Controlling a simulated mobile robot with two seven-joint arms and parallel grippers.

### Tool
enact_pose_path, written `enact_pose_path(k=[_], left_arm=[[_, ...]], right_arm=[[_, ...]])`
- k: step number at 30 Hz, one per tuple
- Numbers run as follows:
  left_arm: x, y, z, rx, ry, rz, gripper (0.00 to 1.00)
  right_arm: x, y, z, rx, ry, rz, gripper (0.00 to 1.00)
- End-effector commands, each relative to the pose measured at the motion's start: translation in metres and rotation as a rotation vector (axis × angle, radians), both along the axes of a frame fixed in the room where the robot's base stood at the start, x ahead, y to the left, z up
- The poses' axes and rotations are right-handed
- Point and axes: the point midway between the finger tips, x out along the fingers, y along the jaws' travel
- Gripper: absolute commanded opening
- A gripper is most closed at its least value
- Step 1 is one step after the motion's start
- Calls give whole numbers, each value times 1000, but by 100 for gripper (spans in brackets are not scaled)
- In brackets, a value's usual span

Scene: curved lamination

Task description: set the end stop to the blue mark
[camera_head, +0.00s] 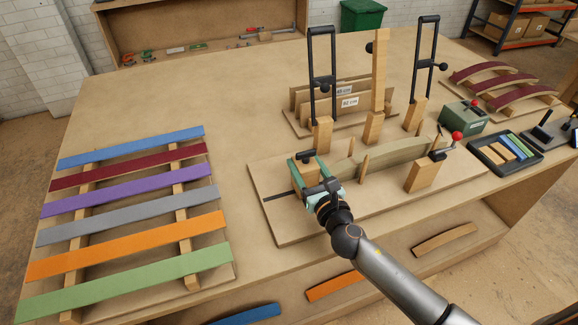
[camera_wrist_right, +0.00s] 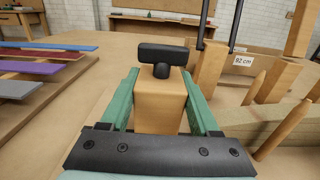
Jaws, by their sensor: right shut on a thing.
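The end stop, a wooden block with a black T-handle on top, stands at the left end of the jig board (camera_head: 285,228). In the right wrist view the end stop (camera_wrist_right: 160,106) sits between the green fingers of my right gripper (camera_wrist_right: 162,100), which is shut on it. In the head view the gripper (camera_head: 312,178) covers most of the block, and the black handle of the end stop (camera_head: 305,156) shows above. A dark slot (camera_head: 278,197) runs along the board left of the block. I cannot make out a blue mark on the board. My left gripper is not in view.
A curved wooden form (camera_head: 395,158) lies right of the gripper, with pegs beside it and clamp posts (camera_head: 421,175) around it. Colored strips (camera_head: 125,205) rest on battens at the left. A tray (camera_head: 505,155) stands at the right. The table between strips and jig is clear.

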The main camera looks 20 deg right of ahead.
Motion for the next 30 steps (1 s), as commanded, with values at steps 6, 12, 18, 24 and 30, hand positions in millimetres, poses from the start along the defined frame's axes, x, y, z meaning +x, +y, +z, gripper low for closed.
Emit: enact_pose_path(k=[6, 12, 18, 24, 30], left_arm=[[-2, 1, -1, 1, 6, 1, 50], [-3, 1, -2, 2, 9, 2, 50], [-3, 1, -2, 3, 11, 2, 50], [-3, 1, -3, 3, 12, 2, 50], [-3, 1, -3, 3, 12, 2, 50]], right_arm=[[0, -8, -1, 1, 3, -1, 0], [0, -8, -1, 1, 2, -1, 68], [0, -7, -1, 1, 1, -1, 90], [0, -7, 0, 1, 1, 0, 92], [-7, -7, -1, 0, 2, 0, 92]])
